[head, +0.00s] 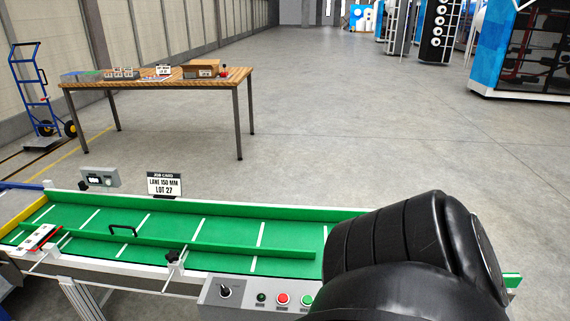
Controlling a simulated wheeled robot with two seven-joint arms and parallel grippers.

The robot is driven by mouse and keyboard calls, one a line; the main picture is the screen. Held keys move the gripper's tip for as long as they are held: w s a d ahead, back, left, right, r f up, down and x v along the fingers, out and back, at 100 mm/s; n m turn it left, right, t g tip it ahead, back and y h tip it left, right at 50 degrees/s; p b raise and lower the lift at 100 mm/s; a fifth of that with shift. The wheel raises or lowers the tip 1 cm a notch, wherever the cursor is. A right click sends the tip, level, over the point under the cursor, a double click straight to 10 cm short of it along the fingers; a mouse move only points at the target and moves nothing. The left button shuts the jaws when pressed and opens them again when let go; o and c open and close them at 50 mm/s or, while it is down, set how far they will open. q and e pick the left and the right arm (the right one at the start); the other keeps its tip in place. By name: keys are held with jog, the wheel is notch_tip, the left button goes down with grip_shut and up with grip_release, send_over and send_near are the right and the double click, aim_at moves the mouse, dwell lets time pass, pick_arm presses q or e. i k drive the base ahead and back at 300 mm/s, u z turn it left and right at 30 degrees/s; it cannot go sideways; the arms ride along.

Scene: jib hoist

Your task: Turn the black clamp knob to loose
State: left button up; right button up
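A black clamp knob (173,256) sits on a light bracket at the near edge of the green conveyor (225,260), a little left of the picture's middle. Which way the knob is set cannot be told at this size. A green guide rail (200,246) with a black handle (123,230) runs lengthwise over the belt, beside the knob. Neither gripper is in view. A large black arm link of mine covers the right part of the conveyor.
A job card (164,185) reading "LANE 150 MM LOT 27" stands behind the conveyor. A control panel (243,295) with a switch and coloured buttons is at the front. A red-and-white piece (38,238) lies at left.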

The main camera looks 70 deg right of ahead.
aim_at(172, 255)
jog(key=z, duration=1.75)
